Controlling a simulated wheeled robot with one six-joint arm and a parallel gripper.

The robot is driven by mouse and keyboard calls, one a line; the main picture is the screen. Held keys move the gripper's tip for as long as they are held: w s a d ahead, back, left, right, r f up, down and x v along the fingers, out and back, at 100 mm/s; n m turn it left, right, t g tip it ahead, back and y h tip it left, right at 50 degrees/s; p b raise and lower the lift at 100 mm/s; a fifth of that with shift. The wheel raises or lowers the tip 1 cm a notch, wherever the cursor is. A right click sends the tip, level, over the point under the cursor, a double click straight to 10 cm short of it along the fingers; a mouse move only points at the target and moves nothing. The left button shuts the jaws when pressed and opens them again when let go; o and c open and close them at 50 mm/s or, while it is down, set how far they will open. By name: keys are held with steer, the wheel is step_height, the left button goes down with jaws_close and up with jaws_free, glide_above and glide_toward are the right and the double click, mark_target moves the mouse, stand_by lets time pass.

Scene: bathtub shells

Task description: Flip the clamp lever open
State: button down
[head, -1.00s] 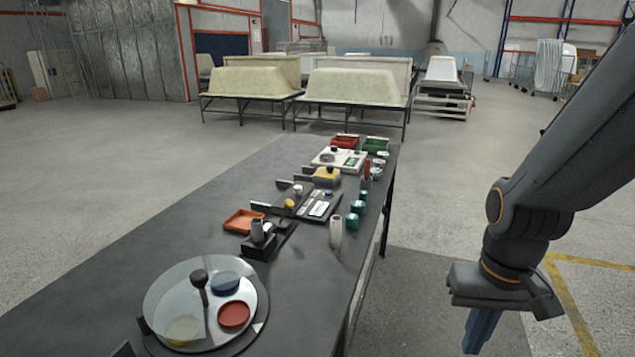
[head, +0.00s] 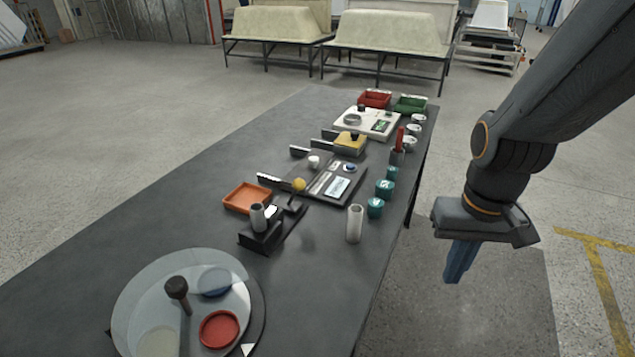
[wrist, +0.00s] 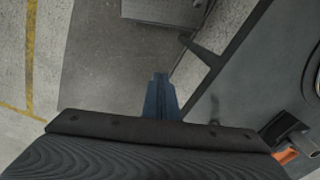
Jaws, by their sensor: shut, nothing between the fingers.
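A black clamp-like fixture (head: 262,238) sits on the dark table, left of centre in the head view, with a grey cylinder (head: 258,216) standing at it. A thin dark lever with a yellow ball knob (head: 298,185) rises behind its right end; I take this for the clamp lever, but the joint is too small to make out. My gripper (head: 453,279) points down, shut and empty, right of the table and well apart from the fixture. In the wrist view my blue fingers (wrist: 160,77) are together over the floor beside the table edge.
A round plate (head: 135,290) with a black knobbed post and coloured discs is at the near left. An orange tray (head: 247,197), a pale upright tube (head: 355,223) and teal jars (head: 375,208) stand near the fixture. Bare tabletop (head: 315,270) lies in front.

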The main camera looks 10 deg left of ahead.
steer(key=w+a+r+m+t+y+b, duration=0.1)
steer(key=w+a+r+m+y, duration=0.1)
steer(key=w+a+m+y, duration=0.3)
steer(key=w+a+r+m+y+b, duration=0.2)
steer(key=w+a+m+y, duration=0.4)
steer(key=w+m, duration=0.8)
steer(key=a+r, duration=0.1)
steer(key=a, duration=0.1)
steer(key=shift+a+t+y, duration=0.3)
steer(key=shift+t, duration=0.1)
steer(key=a+r+p+x, duration=0.1)
steer(key=r+x, duration=0.1)
steer(key=x, duration=1.1)
steer(key=shift+a+r+p, duration=0.15)
steer(key=shift+r+p, duration=0.1)
steer(key=shift+p, duration=0.15)
